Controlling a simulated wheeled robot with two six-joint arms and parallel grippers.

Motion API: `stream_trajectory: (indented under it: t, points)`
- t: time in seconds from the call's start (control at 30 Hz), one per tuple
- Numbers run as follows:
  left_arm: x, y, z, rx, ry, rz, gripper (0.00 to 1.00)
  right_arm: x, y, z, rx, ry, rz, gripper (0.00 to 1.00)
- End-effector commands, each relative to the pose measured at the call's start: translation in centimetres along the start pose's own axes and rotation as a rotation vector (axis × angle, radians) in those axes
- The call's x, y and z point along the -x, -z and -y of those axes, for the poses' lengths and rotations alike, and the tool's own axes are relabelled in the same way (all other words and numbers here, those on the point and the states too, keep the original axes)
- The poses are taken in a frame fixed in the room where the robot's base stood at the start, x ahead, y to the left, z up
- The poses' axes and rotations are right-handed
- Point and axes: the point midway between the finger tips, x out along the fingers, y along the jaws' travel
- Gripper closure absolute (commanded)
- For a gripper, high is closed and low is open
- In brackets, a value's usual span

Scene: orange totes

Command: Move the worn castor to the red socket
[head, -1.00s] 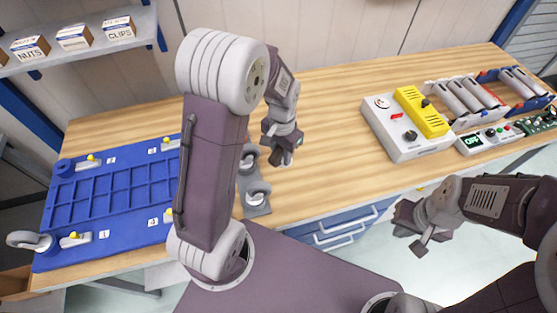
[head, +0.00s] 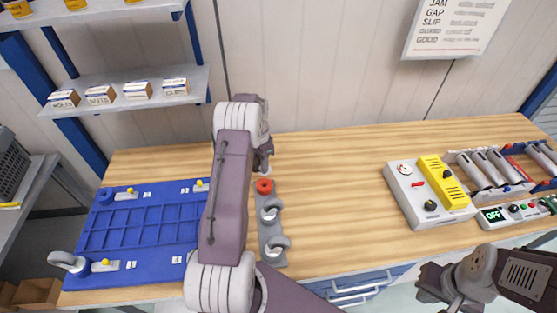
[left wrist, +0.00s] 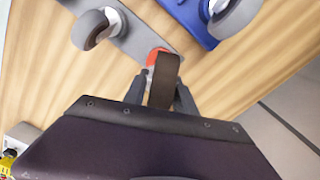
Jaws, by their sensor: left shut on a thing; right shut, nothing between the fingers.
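The worn castor, seen as a brown wheel (left wrist: 164,80), is held between the fingers of my left gripper (left wrist: 158,98) in the left wrist view. The red socket (head: 264,186) is the red ring at the far end of a grey strip (head: 266,228). In the left wrist view the red socket (left wrist: 153,56) shows partly behind the wheel. My left gripper (head: 264,166) is close to the socket in the head view; I cannot tell whether castor and socket touch. My right gripper (head: 428,290) is shut and empty at lower right.
Two grey castors (head: 271,211) (head: 277,246) stand on the strip nearer me. A blue tray (head: 140,232) with yellow knobs lies to the left, with a castor (head: 68,262) at its near-left corner. A white and yellow control box (head: 408,198) stands right. The table between is clear.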

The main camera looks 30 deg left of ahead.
Motion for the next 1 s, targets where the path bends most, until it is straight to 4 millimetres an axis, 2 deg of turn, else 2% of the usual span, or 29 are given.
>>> stream_trajectory:
  t: [0.27,0.7,1.0]
  points:
    - [-0.1,-0.3,0.4,0.012,0.003,-0.002,1.00,-0.1,0.0,0.0,0.000,0.000,0.000,1.00]
    - [-4.5,-0.3,0.3,0.011,0.003,-0.002,1.00,-3.5,-0.4,-0.1,0.000,0.000,0.000,1.00]
    - [-4.8,-0.3,0.3,0.011,0.003,-0.003,1.00,-3.6,-0.4,-0.1,0.000,0.000,0.000,1.00]
